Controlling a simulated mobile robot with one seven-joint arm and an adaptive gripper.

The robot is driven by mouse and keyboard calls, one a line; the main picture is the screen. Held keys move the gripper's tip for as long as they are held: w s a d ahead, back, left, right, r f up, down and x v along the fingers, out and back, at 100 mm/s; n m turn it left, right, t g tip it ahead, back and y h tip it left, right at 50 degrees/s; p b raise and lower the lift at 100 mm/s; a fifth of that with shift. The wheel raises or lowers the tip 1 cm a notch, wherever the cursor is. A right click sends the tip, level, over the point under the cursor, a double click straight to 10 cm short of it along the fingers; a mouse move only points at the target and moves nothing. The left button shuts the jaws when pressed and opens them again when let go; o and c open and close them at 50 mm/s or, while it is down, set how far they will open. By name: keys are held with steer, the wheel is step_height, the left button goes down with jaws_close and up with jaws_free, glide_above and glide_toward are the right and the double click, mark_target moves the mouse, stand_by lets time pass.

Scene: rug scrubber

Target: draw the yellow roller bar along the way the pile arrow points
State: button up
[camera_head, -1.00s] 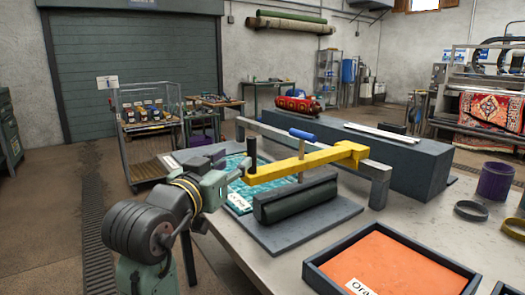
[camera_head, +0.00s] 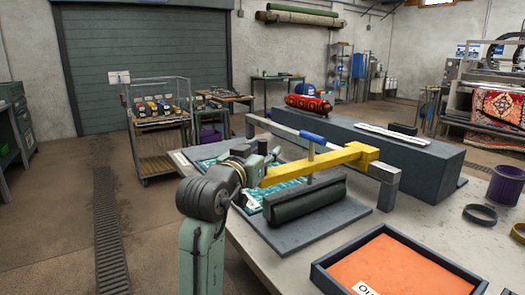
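The yellow roller bar (camera_head: 318,166) lies across the bench at a slant, above a dark green roller (camera_head: 305,203) on a grey plate. A dark upright knob (camera_head: 262,147) stands at its left end. A post with a blue grip (camera_head: 313,138) rises beside the bar. A teal patterned rug (camera_head: 252,193) lies partly hidden under my arm and the bar. I cannot make out a pile arrow. My gripper (camera_head: 259,162) is at the bar's left end by the knob. Its fingers are too small and covered to tell whether they hold it.
A grey rail frame (camera_head: 385,192) supports the bar's right end. A long dark grey block (camera_head: 430,172) stands behind it. A tray with an orange surface (camera_head: 392,265) is at the front right. A purple cup (camera_head: 506,184) and dark rings (camera_head: 480,213) lie at the right.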

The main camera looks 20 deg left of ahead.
jaws_close()
stand_by(0.4)
stand_by(0.4)
